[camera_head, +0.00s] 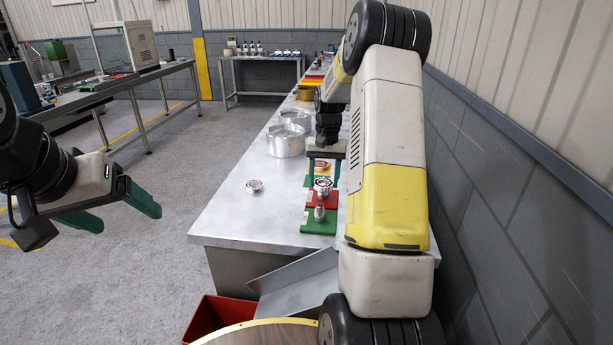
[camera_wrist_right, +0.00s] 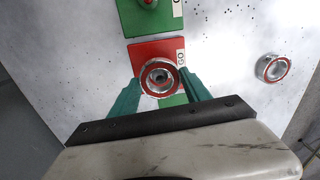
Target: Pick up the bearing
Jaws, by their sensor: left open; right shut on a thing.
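A bearing (camera_wrist_right: 160,77), a metal ring with a red face, sits between the green fingers of my right gripper (camera_wrist_right: 160,92) in the right wrist view. The gripper is shut on it, above the edge of a red plate (camera_wrist_right: 144,52). In the head view this bearing (camera_head: 323,187) shows just in front of my right gripper (camera_head: 322,177), partly hidden by the arm. A second bearing (camera_head: 254,186) lies loose on the bench, left of the plates; it also shows in the right wrist view (camera_wrist_right: 273,68). My left gripper (camera_head: 112,210) is open and empty, off the bench at left.
A green plate (camera_head: 317,227) with a small metal part lies at the bench's near end. Silver cylinders (camera_head: 286,141) stand farther back. A red bin (camera_head: 218,318) stands below the bench's (camera_head: 230,215) near edge. The bench's left side is mostly clear. A wall runs along the right.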

